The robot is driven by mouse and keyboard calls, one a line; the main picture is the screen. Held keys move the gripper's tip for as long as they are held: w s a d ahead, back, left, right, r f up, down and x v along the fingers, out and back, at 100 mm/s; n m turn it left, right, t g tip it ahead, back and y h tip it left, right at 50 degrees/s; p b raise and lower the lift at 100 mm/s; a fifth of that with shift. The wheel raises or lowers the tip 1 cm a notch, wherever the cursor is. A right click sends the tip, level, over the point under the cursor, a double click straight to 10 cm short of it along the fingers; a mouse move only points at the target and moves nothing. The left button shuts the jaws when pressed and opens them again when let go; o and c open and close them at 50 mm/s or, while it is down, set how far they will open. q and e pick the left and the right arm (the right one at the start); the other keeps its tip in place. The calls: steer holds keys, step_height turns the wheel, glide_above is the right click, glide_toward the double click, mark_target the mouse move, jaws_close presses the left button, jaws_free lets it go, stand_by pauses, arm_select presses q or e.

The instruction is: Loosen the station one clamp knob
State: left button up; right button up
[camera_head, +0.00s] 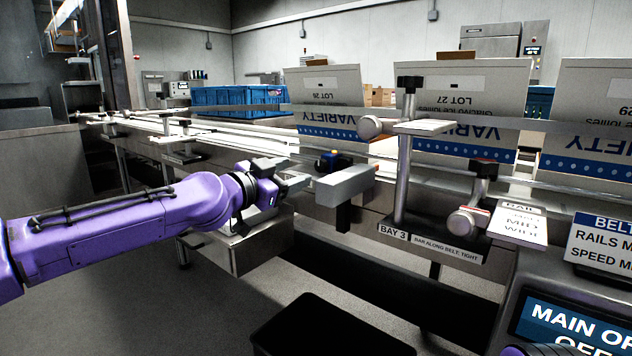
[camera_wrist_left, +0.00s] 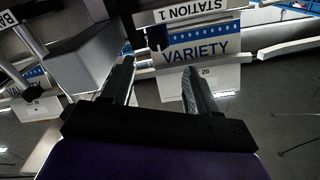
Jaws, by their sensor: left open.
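My left gripper (camera_head: 290,174) is open beside the conveyor, left of a grey box on a bracket (camera_head: 344,184). In the left wrist view its two fingers (camera_wrist_left: 158,68) are spread with nothing between them. A small black knob (camera_wrist_left: 157,38) shows beyond the fingertips, just under the STATION 1 label (camera_wrist_left: 190,12), apart from both fingers. My right gripper is not visible.
The grey box (camera_wrist_left: 84,56) is close to the left finger in the wrist view. A post with a round knob (camera_head: 370,127) and the BAY 3 clamp (camera_head: 468,221) stand to the right. VARIETY cartons (camera_head: 470,105) line the belt. A dark bin (camera_head: 330,330) is below.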

mark_target(319, 166)
arm_select(q)
steer(key=x, duration=0.8)
steer(key=shift+w+d+f, duration=0.15)
steer(key=shift+w+d, duration=0.1)
steer(key=shift+d, duration=0.1)
steer(key=c, duration=1)
steer(key=shift+c, duration=0.2)
